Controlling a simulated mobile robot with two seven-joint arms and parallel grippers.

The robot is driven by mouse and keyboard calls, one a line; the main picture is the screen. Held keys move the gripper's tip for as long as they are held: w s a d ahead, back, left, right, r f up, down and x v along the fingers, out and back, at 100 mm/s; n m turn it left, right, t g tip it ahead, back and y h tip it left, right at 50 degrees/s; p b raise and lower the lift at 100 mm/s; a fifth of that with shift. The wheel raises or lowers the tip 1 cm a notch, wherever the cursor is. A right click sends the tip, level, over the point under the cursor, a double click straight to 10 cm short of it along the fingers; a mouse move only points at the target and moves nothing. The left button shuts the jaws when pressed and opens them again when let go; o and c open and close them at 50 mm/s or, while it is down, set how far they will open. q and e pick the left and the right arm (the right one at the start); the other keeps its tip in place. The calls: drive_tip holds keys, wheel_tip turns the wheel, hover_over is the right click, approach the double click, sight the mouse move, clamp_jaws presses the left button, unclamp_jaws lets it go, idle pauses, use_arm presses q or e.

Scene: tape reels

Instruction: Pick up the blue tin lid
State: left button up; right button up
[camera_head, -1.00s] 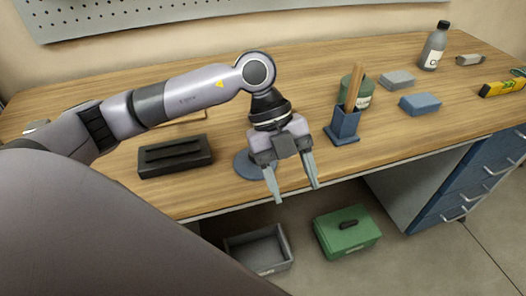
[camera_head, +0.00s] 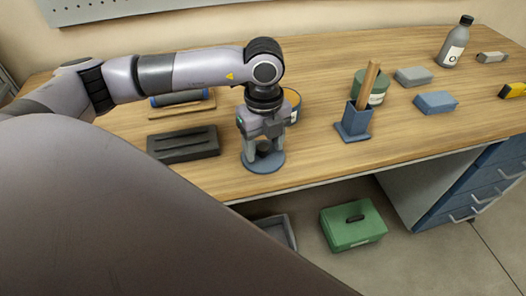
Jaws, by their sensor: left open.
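The blue tin lid (camera_head: 264,168) is a round blue disc with a dark knob in its middle, lying flat on the workbench near its front edge. My left gripper (camera_head: 263,158) is right above the lid, pointing down and open. Its two fingers stand on either side of the knob, with the tips close to the lid's surface. I cannot tell whether they touch it. The gripper hides part of the lid's far side. My right gripper is not in view.
A dark slotted block (camera_head: 183,144) lies left of the lid. A round tin (camera_head: 293,104) stands just behind my gripper. A blue holder (camera_head: 354,124) with a wooden stick stands to the right, before a green tin (camera_head: 376,88). A green box (camera_head: 352,226) is below the bench.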

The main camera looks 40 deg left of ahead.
use_arm(q)
clamp_jaws()
drive_tip(key=shift+r, duration=0.15)
